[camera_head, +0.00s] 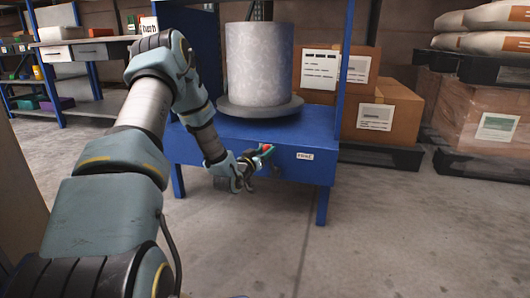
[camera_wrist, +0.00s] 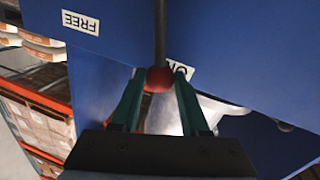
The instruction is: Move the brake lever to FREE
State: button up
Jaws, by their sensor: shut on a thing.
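The brake lever is a dark rod (camera_wrist: 160,35) ending in a red ball knob (camera_wrist: 159,79). My gripper (camera_wrist: 158,82) is shut on the knob, with a green finger on either side. In the head view the red knob (camera_head: 267,148) shows at my gripper (camera_head: 262,153), at the front of the blue stand. A white FREE label (camera_wrist: 80,22) is on the blue panel, apart from the lever. The same FREE label shows in the head view (camera_head: 305,156), right of the knob. A second label (camera_wrist: 184,69), apparently ON, is right beside the knob in the wrist view, partly hidden by a finger.
The blue stand (camera_head: 313,174) carries a grey drum (camera_head: 259,65) on a round dark plate (camera_head: 230,109). Cardboard boxes (camera_head: 397,115) stand behind right, and a wrapped pallet load (camera_head: 480,115) stands farther right. The concrete floor in front is clear.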

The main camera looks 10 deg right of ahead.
grip_shut()
dwell(0.8)
